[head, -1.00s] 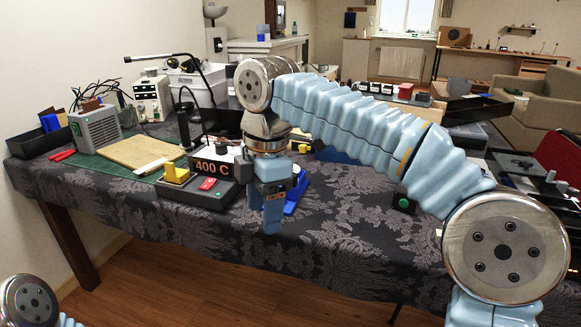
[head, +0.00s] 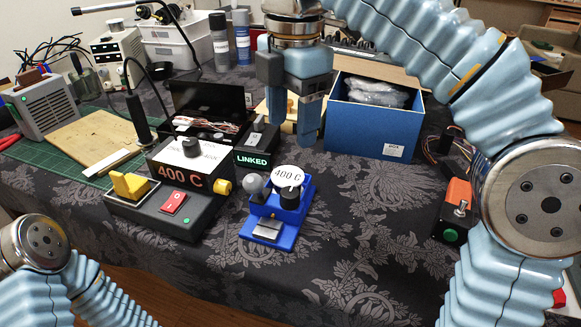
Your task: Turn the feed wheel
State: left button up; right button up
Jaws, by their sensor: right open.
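A small blue device (head: 278,218) stands on the dark patterned tablecloth at the table's front middle. I cannot tell for sure which part is the feed wheel. My right gripper (head: 297,132) points down, open and empty, behind and above the blue device, apart from it. My left arm shows at the lower left, but its gripper is out of view.
Left of the device stands a black station (head: 190,162) reading "400 C", with a yellow holder and red switch. A small "LINKED" box (head: 256,145) is behind. A blue carton (head: 372,125) stands behind right. The cloth right of the device is clear.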

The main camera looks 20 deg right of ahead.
aim_at(290, 192)
jog(key=f+b, duration=0.1)
jog(key=f, duration=0.5)
jog(key=f+b, duration=0.1)
jog(key=f, duration=0.6)
jog(key=shift+w+a+f, duration=0.1)
jog(key=shift+w+f, duration=0.1)
jog(key=shift+f, duration=0.1)
jog(key=c, duration=1)
jog(key=shift+c, duration=0.2)
jog(key=shift+r+m, duration=0.1)
jog(key=shift+m, duration=0.2)
